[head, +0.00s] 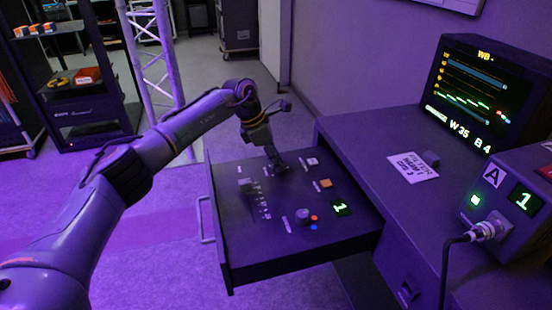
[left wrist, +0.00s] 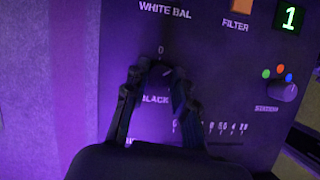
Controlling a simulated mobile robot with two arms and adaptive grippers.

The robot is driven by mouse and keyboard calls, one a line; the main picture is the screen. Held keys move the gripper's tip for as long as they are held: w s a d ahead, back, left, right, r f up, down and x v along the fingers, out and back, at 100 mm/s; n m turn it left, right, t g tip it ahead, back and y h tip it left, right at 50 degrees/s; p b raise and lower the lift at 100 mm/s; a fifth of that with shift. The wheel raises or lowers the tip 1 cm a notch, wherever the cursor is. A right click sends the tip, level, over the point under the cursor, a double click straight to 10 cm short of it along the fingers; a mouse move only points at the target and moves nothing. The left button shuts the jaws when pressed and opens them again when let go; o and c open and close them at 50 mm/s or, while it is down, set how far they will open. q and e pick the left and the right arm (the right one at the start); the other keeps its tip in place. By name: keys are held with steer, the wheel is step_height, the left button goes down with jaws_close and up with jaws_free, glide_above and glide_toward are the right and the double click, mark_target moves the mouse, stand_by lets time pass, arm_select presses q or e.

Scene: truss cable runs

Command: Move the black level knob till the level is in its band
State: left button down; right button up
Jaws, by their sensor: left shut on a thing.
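My left gripper (head: 278,166) reaches down onto the control panel (head: 290,225) of the pulled-out drawer. In the left wrist view my left gripper (left wrist: 160,68) is shut on the dark black level knob (left wrist: 166,73), between a "0" mark and the "BLACK" label. A short pale pointer line shows on the knob, tilted up to the right. In the head view the gripper mostly hides the knob. The monitor (head: 485,90) shows a green stepped trace, horizontal coloured lines and the readout "W 35 B 4"; its last characters are hard to read. My right gripper is not in view.
A box marked A (head: 510,200) with a plugged cable stands on the desk at right. A truss (head: 155,60) rises behind.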

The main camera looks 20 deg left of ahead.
arm_select(q)
steer(key=shift+m, duration=0.6)
steer(key=c, duration=1.1)
jaws_free()
steer(key=v, duration=1.2)
steer(key=shift+w+a+r, duration=0.1)
steer(key=shift+w, duration=0.15)
steer(key=shift+g, duration=0.3)
